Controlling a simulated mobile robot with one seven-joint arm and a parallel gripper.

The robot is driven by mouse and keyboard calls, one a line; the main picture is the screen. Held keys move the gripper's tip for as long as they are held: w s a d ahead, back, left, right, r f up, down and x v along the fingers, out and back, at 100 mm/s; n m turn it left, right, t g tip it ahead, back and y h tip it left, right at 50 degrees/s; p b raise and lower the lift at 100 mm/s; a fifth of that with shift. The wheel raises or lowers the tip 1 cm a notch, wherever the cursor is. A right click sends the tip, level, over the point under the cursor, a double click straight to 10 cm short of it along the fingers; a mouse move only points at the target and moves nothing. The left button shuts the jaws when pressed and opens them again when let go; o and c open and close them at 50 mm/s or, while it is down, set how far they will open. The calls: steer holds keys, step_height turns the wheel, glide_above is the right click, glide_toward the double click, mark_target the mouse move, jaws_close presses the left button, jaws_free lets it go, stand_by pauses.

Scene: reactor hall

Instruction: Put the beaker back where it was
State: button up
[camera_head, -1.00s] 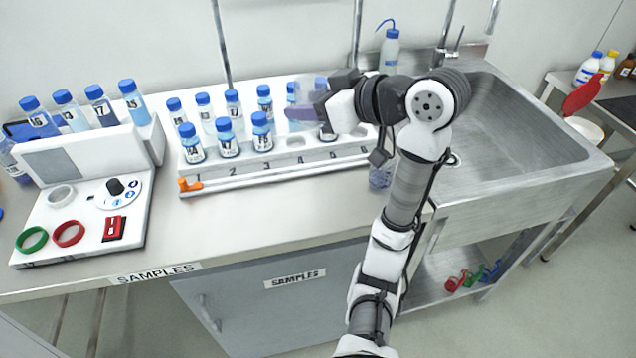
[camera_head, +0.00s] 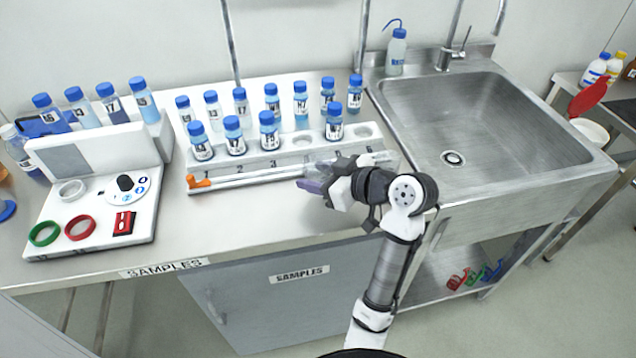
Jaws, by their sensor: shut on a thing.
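My gripper (camera_head: 313,179) is low over the bench at the front edge of the sample rack, near the numbers 4 and 5, pointing left. Its purple and grey fingertips are shut on a pale, see-through thing that looks like the beaker (camera_head: 318,170). Its outline is small and partly covered by the fingers, and I cannot tell whether it touches the bench. A clear shape (camera_head: 384,157) also shows just behind my wrist at the rack's right end; I cannot tell what it is.
The white sample rack (camera_head: 255,172) holds several blue-capped vials, with front slots 4 and 6 empty. An orange-tipped rod lies along its front. A white device (camera_head: 140,215) with coloured rings stands left. The sink (camera_head: 490,130) is right. The bench front left of my gripper is clear.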

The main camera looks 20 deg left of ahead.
steer(key=shift+f, duration=1.4)
steer(key=shift+f, duration=0.2)
steer(key=o, duration=1)
steer(key=shift+r, duration=0.1)
steer(key=shift+r, duration=0.25)
steer(key=b+v, duration=0.1)
steer(key=v, duration=1.1)
steer(key=shift+b, duration=0.4)
